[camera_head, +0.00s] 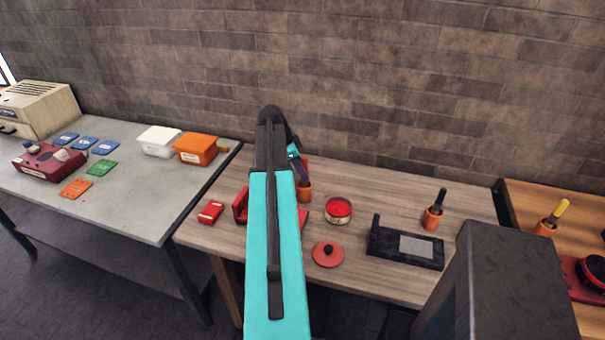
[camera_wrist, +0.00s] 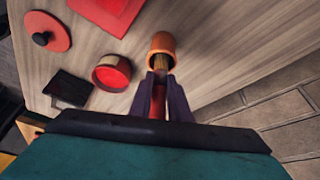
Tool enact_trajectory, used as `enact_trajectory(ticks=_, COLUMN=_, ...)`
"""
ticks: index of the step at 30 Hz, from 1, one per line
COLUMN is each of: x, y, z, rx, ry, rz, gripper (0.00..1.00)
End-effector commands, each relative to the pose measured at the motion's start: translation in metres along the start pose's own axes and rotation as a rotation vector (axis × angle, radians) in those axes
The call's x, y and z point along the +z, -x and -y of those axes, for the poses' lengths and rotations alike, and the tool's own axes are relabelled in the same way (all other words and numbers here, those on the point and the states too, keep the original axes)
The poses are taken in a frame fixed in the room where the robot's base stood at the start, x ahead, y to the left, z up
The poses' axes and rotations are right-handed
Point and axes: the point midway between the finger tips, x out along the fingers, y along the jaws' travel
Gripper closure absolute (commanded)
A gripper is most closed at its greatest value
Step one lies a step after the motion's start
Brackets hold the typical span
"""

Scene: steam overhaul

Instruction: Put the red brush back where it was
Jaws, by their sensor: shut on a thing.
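My gripper (camera_wrist: 158,83) is shut on the red brush (camera_wrist: 157,103), holding it by its red handle. The bristle end points into the mouth of an orange cup (camera_wrist: 161,44). I cannot tell how deep the bristles sit in it. In the head view the same cup (camera_head: 305,192) stands on the wooden table just right of my arm. My gripper (camera_head: 302,170) is right above it there, partly hidden by the arm.
An open round tin with red contents (camera_head: 338,210) stands right of the cup, and a red lid (camera_head: 328,255) lies in front. A black stand (camera_head: 405,246) and another orange cup with a dark-handled tool (camera_head: 432,218) are farther right. A brick wall is behind.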

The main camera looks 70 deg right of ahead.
Motion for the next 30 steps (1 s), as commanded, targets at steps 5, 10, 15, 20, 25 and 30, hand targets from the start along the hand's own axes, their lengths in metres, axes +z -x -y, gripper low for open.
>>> enact_trajectory(ticks=5, x=0.005, y=-0.012, z=0.000, rx=0.001, ry=0.001, rz=0.000, gripper=1.00)
enact_trajectory(ticks=10, x=0.006, y=-0.015, z=0.000, rx=0.000, ry=0.000, rz=0.000, gripper=1.00)
enact_trajectory(ticks=15, x=0.006, y=-0.015, z=0.000, rx=0.000, ry=0.000, rz=0.000, gripper=1.00)
enact_trajectory(ticks=20, x=0.007, y=-0.018, z=0.000, rx=0.000, ry=0.000, rz=0.000, gripper=1.00)
enact_trajectory(ticks=25, x=0.007, y=-0.018, z=0.000, rx=0.000, ry=0.000, rz=0.000, gripper=0.65)
enact_trajectory(ticks=30, x=0.007, y=-0.018, z=0.000, rx=0.000, ry=0.000, rz=0.000, gripper=0.65)
